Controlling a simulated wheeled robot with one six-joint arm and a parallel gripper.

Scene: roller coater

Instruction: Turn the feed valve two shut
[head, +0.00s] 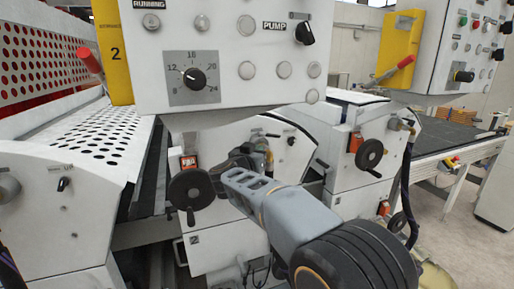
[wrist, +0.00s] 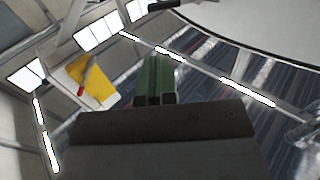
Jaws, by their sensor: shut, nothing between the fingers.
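A yellow plate (head: 112,50) marked 2 stands at the upper left of the head view, partly hidden by the control box. In the head view, my arm mostly hides the gripper, low and right of plate 2.
A control box (head: 222,60) with knobs hangs over the middle. Handwheels (head: 191,190) (head: 370,154) stick out from the machine below. A second yellow plate (head: 401,48) with a red handle (head: 405,62) stands at the right.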

